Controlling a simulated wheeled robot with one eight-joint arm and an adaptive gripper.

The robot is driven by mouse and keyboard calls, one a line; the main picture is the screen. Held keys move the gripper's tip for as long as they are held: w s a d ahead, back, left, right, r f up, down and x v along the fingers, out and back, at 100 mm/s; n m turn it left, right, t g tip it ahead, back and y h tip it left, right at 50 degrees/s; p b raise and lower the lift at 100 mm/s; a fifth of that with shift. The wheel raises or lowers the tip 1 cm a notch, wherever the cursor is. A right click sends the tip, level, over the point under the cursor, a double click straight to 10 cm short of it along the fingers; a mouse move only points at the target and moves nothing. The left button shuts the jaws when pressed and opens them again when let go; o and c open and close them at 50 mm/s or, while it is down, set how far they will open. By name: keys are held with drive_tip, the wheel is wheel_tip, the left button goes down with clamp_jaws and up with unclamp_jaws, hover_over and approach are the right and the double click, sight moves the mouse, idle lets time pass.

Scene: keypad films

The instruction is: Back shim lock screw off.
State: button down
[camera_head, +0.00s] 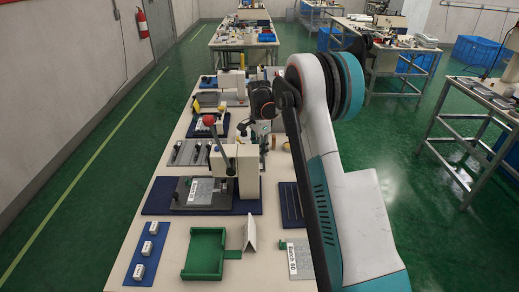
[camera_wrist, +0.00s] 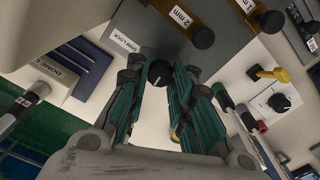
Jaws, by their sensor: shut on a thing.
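In the wrist view the black knob of the shim lock screw (camera_wrist: 158,72) sits between the fingertips, beside a white label reading SHIM LOCK (camera_wrist: 124,41). My gripper (camera_wrist: 160,82) has its teal fingers closed around the knob from both sides. The screw's shank and seat are hidden under the knob. In the head view my arm and wrist hang over the bench behind the cream press (camera_head: 247,165); the fingertips and the screw are too small or hidden to make out there.
Near the fingers are a brown plate marked 2 mm with a black knob (camera_wrist: 203,37), a yellow handle (camera_wrist: 268,74) and a black dial (camera_wrist: 279,102). A green tray (camera_head: 205,254), small white boxes (camera_head: 147,247) and a folded white card (camera_head: 250,234) occupy the near bench.

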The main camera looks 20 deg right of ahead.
drive_tip(key=n, duration=0.4)
drive_tip(key=shift+p, duration=0.3)
drive_tip(key=n, duration=0.4)
drive_tip(key=n+p, duration=0.1)
drive_tip(key=n, duration=1.3)
drive_tip(key=shift+n, duration=0.3)
drive_tip(key=n, duration=0.3)
drive_tip(key=shift+n, duration=2.2)
